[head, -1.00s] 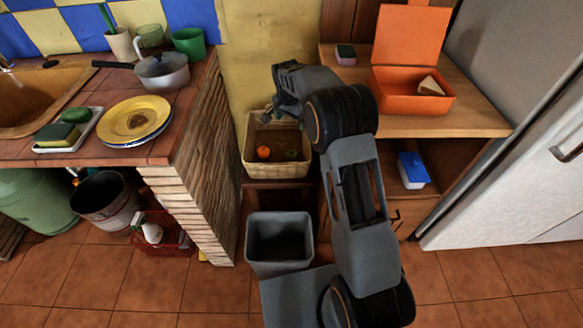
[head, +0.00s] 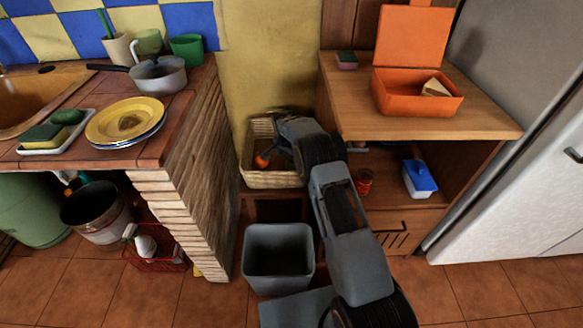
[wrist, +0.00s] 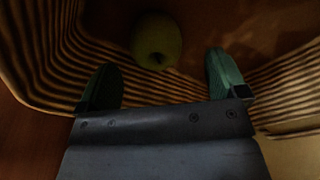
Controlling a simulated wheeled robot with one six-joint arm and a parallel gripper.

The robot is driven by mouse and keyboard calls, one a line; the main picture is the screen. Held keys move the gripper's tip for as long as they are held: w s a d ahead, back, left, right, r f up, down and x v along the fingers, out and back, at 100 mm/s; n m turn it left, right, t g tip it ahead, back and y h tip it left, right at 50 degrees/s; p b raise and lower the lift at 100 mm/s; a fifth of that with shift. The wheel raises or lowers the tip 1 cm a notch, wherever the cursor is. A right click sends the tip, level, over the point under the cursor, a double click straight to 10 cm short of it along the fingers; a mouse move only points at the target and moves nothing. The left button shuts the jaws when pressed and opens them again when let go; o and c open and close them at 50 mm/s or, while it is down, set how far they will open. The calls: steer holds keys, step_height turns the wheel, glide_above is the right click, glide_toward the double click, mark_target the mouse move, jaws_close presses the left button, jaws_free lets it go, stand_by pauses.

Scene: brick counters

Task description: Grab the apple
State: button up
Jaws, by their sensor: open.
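The apple (wrist: 157,40) is yellow-green and lies inside the woven basket (head: 270,180), whose ribbed wall also shows in the wrist view (wrist: 40,55). My gripper (wrist: 164,78) is open. Its two green-tinted fingers are spread apart, and the apple shows between and beyond their tips. No finger clearly touches it. In the head view my arm reaches down into the basket, and I cannot make out the apple there behind my arm.
An orange fruit (head: 262,161) lies at the basket's left. A grey bin (head: 279,260) stands below. The brick counter (head: 195,165) is to the left, and the wooden shelf (head: 440,125) with an orange box (head: 415,97) is close on the right.

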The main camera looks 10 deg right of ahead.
mark_target(292, 161)
steer(key=shift+w+d+f+b, duration=0.15)
steer(key=shift+f+b, duration=0.15)
steer(key=shift+f, duration=0.6)
steer(key=shift+s+d+f+b, duration=0.1)
steer(key=shift+d+f+b, duration=0.15)
steer(key=shift+f, duration=0.6)
steer(key=shift+w+d+f+b, duration=0.1)
steer(key=shift+f+b, duration=0.2)
steer(key=shift+f, duration=0.6)
steer(key=c, duration=1)
